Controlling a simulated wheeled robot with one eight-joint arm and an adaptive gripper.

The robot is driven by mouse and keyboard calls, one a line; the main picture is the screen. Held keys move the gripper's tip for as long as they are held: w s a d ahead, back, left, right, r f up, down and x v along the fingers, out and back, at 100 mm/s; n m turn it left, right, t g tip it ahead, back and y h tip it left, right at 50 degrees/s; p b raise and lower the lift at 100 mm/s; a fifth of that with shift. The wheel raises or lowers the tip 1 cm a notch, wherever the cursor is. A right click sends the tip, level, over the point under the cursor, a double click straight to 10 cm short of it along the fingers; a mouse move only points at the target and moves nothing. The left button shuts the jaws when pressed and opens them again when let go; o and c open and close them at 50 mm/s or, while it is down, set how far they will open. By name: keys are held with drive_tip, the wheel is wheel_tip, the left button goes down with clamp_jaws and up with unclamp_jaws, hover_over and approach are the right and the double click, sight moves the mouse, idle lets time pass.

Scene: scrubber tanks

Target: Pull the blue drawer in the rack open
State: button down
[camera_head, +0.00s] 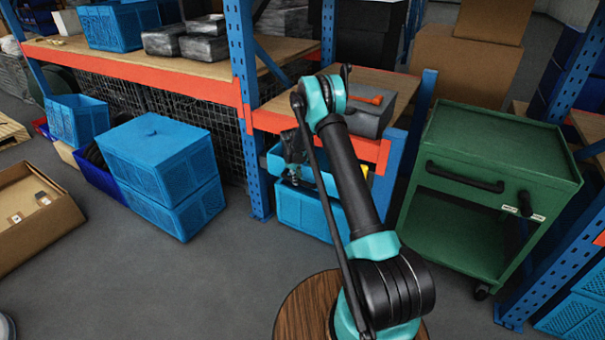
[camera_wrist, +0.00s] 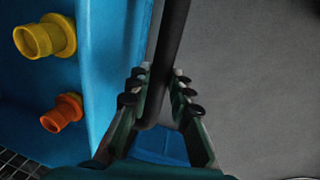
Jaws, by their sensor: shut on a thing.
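The blue drawer (camera_head: 322,181) is in the rack, below the orange beam, and sticks out in front of it, at least partly open. My arm hides part of it. In the wrist view, the blue drawer wall (camera_wrist: 112,60) fills the left, with a yellow fitting (camera_wrist: 45,38) and an orange fitting (camera_wrist: 62,112) on its inner side. A dark bar handle (camera_wrist: 172,45) runs along the front. My gripper (camera_wrist: 160,82) is shut on this handle, with a finger on each side. In the head view, my gripper (camera_head: 293,158) is at the drawer's front.
A blue crate (camera_head: 305,212) stands on the floor below the drawer. Stacked blue crates (camera_head: 165,175) stand to the left, and a green cart (camera_head: 490,165) stands to the right. A grey case (camera_head: 372,118) sits on the shelf above. Grey floor (camera_head: 240,270) is clear in front.

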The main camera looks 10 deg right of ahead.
drive_tip(key=s+a, duration=0.9)
drive_tip(key=s, duration=0.4)
drive_tip(key=shift+a, duration=0.35)
drive_tip(key=shift+s, duration=0.1)
drive_tip(key=c, duration=1.4)
unclamp_jaws()
drive_tip(key=shift+o, duration=0.2)
wheel_tip(320, 180, up, 12)
drive_tip(key=s+a, duration=0.1)
drive_tip(key=s, duration=0.1)
drive_tip(key=shift+a, duration=0.2)
drive_tip(key=shift+f, duration=0.1)
